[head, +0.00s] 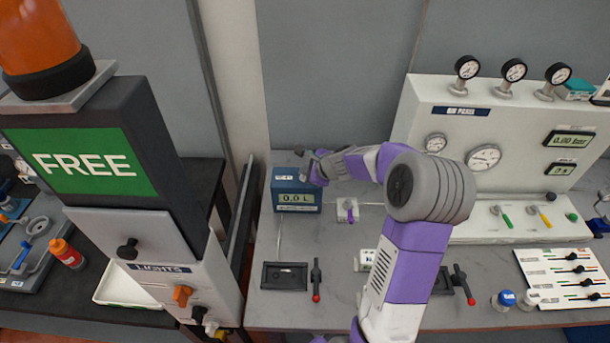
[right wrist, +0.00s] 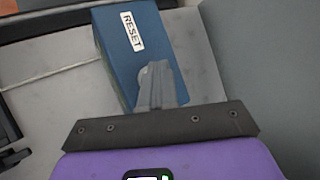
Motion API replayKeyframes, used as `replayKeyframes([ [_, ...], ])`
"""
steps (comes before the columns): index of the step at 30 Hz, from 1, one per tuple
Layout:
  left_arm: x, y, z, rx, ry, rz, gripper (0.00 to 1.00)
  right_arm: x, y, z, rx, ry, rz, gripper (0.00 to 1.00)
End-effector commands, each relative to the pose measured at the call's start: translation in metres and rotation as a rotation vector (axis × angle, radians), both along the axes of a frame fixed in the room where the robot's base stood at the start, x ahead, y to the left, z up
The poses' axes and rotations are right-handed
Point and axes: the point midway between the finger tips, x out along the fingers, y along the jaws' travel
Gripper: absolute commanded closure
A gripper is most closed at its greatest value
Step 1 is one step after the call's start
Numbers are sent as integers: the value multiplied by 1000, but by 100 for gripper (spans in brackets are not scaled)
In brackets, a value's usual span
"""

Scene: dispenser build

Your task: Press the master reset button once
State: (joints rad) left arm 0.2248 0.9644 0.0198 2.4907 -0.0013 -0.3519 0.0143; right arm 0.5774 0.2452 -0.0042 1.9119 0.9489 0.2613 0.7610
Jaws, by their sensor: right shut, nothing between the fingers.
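A blue box (head: 297,202) with a display reading 0.0 L stands at the back left of the grey bench. Its top carries a white RESET label, which reads clearly on the box in the right wrist view (right wrist: 112,58). My right gripper (head: 308,174) is at the right side of the box top. In the right wrist view its grey fingers (right wrist: 158,84) are together and empty, over the box just below the label. My left gripper is not in view.
A small white block with a purple lever (head: 348,212) stands right of the box. A white gauge panel (head: 430,115) fills the back right. A dark tray (head: 284,276) and a red-tipped lever (head: 317,280) sit in front. A FREE sign (head: 80,163) stands left.

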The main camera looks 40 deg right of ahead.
Motion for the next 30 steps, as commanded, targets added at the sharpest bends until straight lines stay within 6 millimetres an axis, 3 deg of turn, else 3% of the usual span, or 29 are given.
replayKeyframes([
  [14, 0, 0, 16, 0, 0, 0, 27, -1, 0, 16, 0, 1, 0, 100],
  [25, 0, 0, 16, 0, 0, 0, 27, 0, 0, 17, 0, 1, 0, 100],
  [30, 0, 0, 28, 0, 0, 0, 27, 0, 0, 29, 0, 1, 0, 100],
])
